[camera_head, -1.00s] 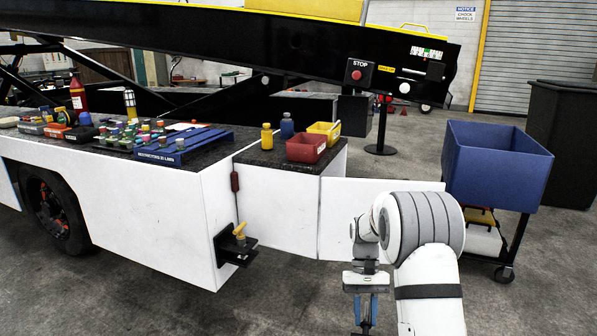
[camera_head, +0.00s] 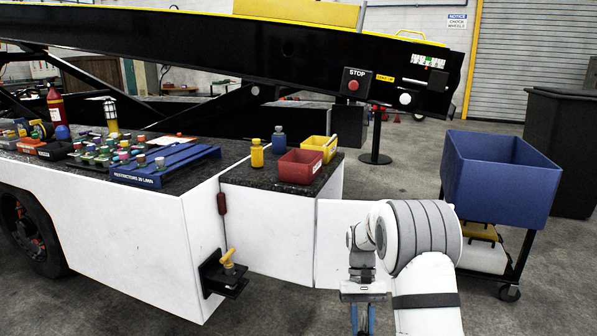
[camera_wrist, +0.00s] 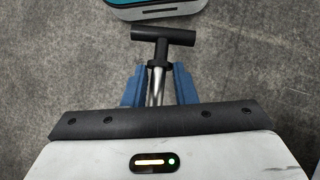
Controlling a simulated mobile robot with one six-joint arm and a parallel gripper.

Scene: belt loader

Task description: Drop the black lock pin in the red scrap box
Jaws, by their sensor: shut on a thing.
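The black lock pin (camera_wrist: 162,38) shows in the wrist view, with a black T-shaped handle and a metal shank. My gripper (camera_wrist: 158,88) is shut on its shank between two blue fingers, with the handle beyond the fingertips. In the head view my gripper (camera_head: 363,318) hangs low over the floor in front of the white cabinet, its tips cut off by the lower edge; the pin cannot be made out there. The red scrap box (camera_head: 300,166) sits on the dark counter, up and to the left of my gripper, and its inside looks empty.
A yellow bin (camera_head: 320,146) touches or nearly touches the red box. Yellow (camera_head: 257,154) and blue (camera_head: 279,140) bottles stand left of it. A blue rack (camera_head: 165,165) is farther left. A blue cart (camera_head: 500,185) stands right. A yellow-handled bracket (camera_head: 226,270) juts from the cabinet.

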